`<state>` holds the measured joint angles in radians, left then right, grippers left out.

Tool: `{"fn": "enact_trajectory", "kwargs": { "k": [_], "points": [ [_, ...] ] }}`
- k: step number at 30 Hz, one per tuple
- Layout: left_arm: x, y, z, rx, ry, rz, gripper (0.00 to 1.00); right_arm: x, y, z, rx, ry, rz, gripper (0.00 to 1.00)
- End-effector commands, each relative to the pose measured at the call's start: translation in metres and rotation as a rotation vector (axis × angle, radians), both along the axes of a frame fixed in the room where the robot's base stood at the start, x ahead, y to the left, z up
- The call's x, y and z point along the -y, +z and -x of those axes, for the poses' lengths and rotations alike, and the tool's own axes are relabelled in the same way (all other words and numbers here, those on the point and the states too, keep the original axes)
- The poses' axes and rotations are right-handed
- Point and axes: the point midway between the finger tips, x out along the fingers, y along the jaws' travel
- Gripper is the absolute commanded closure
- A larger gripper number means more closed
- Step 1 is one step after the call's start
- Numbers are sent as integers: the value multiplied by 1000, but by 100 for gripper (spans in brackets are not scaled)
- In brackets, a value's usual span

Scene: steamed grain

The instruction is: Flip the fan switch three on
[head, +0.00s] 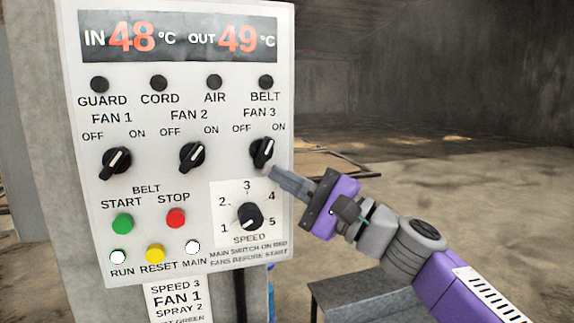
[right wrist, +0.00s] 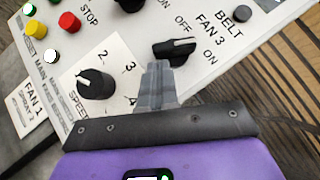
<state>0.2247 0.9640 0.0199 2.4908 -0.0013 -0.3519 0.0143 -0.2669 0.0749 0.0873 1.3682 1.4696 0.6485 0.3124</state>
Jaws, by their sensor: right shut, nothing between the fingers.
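The fan 3 switch (head: 262,153) is a black rotary knob with a white pointer line, at the right of the panel's row of fan knobs. Its pointer stands between the OFF and ON labels, leaning toward the ON side in the head view. The knob also shows in the right wrist view (right wrist: 172,50). My right gripper (head: 274,173) is shut and empty. Its fingertips (right wrist: 159,66) are just below the knob's lower right side in the head view; I cannot tell whether they touch it. My left gripper is not in view.
The fan 2 knob (head: 191,156) and fan 1 knob (head: 115,162) sit to the left. The speed dial (head: 249,216) is below, close to my gripper. Green start (head: 122,224) and red stop (head: 175,218) buttons are lower left.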

Motion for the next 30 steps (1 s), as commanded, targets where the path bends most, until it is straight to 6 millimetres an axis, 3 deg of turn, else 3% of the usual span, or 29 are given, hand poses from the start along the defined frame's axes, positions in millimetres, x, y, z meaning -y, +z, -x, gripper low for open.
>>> {"fn": "enact_trajectory", "kwargs": {
  "k": [4,15,21,30],
  "points": [
    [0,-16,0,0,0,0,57,27,-18,-6,-1,-6,0,100],
    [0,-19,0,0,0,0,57,88,-39,39,-1,-3,-1,100],
    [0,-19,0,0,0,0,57,101,-44,48,0,-1,0,100],
    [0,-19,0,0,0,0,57,103,-45,50,0,0,0,100]
  ]
}}
